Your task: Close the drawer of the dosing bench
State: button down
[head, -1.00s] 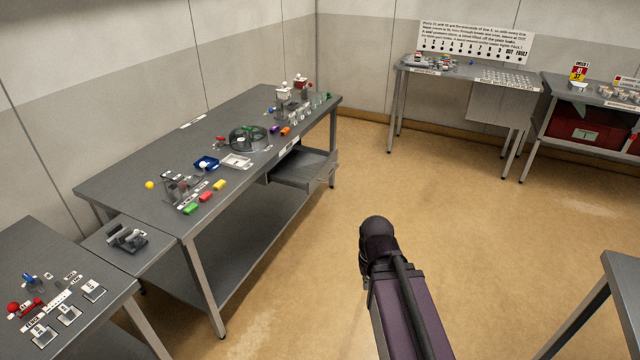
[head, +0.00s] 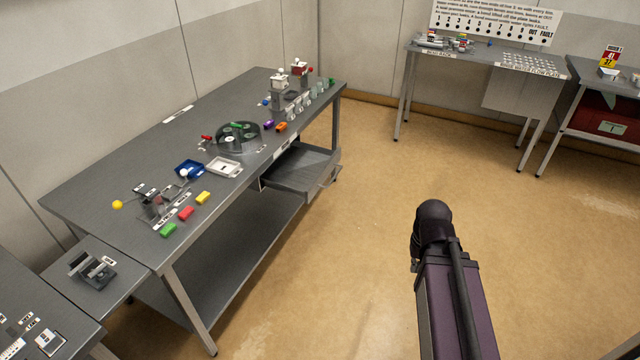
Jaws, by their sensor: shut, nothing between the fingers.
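The dosing bench (head: 95,205) is a long grey table at the left in the head view. Its grey drawer (head: 298,168) stands pulled out from the front edge, toward the bench's far right end. The drawer's front panel and handle (head: 325,184) face the open floor, and its inside looks empty. My arm (head: 445,285), purple and black, rises in the lower right, apart from the drawer with floor between them. My gripper is not in view.
Small items stand on the bench top, including a round dish (head: 238,136), a blue tray (head: 189,169) and a white tray (head: 224,167). A low side table (head: 120,285) adjoins the bench's near end. Tan floor (head: 370,215) in front of the drawer is clear.

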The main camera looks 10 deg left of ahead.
aim_at(301, 169)
jog(key=u, duration=0.2)
jog(key=i, duration=0.9)
jog(key=u, duration=0.4)
